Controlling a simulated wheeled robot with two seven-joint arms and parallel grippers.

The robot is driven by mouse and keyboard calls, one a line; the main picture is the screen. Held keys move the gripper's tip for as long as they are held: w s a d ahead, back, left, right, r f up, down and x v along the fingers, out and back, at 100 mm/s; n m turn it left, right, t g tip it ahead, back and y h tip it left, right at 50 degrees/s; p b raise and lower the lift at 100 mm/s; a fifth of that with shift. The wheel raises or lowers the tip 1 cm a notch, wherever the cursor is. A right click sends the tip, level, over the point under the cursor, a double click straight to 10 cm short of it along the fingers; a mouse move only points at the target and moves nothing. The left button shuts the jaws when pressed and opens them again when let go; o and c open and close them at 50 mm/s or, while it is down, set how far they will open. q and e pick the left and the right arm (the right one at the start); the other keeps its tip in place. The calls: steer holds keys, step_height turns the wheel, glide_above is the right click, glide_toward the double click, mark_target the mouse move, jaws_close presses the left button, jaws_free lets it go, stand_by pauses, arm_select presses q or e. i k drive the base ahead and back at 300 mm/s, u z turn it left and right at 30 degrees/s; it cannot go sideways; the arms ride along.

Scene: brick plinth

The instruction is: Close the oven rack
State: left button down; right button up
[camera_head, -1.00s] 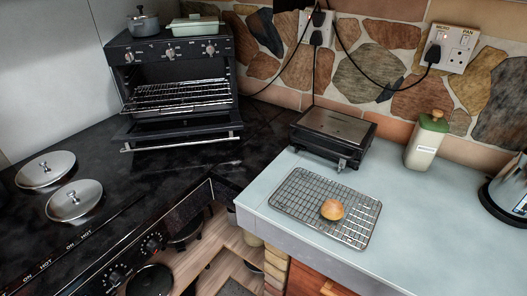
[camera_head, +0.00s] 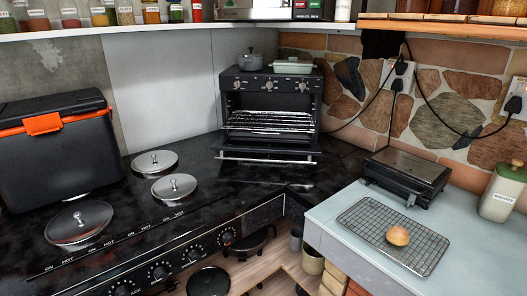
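The small black oven (camera_head: 270,110) stands at the back corner on the black countertop. Its door (camera_head: 267,156) is folded down open, with a metal handle along its front edge. The wire oven rack (camera_head: 268,122) shows in the oven's opening and appears to stick out a little over the door; how far is hard to tell. Neither of my grippers is in view.
A grey pot (camera_head: 251,60) and a green lidded dish (camera_head: 293,66) stand on the oven. Steel lids (camera_head: 174,187) cover hot plates on the black stove at left. A black box with an orange latch (camera_head: 58,150) stands far left. A cooling rack (camera_head: 428,250) with a bun (camera_head: 398,236) lies right.

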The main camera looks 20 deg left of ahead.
mark_target(251, 112)
steer(key=u, duration=0.25)
steer(key=i, duration=0.95)
steer(key=z, duration=0.65)
